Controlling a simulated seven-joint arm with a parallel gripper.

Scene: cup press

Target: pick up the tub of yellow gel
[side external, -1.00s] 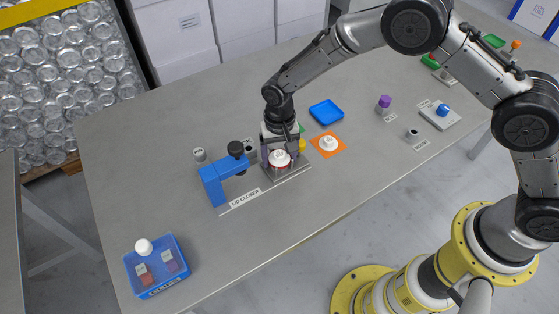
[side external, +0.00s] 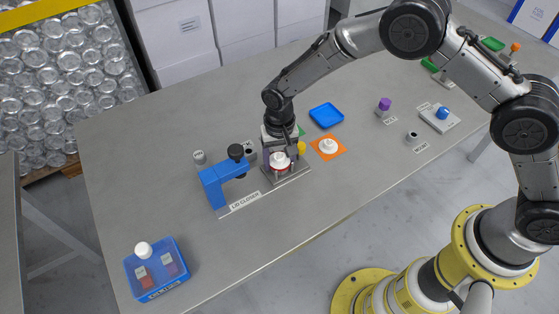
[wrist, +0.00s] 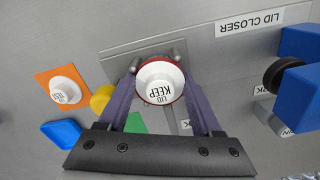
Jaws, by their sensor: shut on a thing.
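My gripper (wrist: 160,88) points down over the metal plate of the lid closer, and its purple fingers are shut on a round red-rimmed tub with a white lid (wrist: 160,82). The lid reads "KEEP LID". In the side view, the white lid (side external: 280,159) shows between the fingers (side external: 280,153), low over the plate; I cannot tell whether the tub touches it. A small yellow round thing (wrist: 103,98) lies just left of the fingers in the wrist view. It also shows right of the gripper in the side view (side external: 302,147). The held tub's contents are hidden.
The blue lid closer (side external: 222,180) with its black knob stands left of my gripper. A white test lid (side external: 328,146) sits on an orange square to the right. A blue tray (side external: 326,115) lies behind. A blue bin (side external: 157,285) stands front left. The table's front middle is clear.

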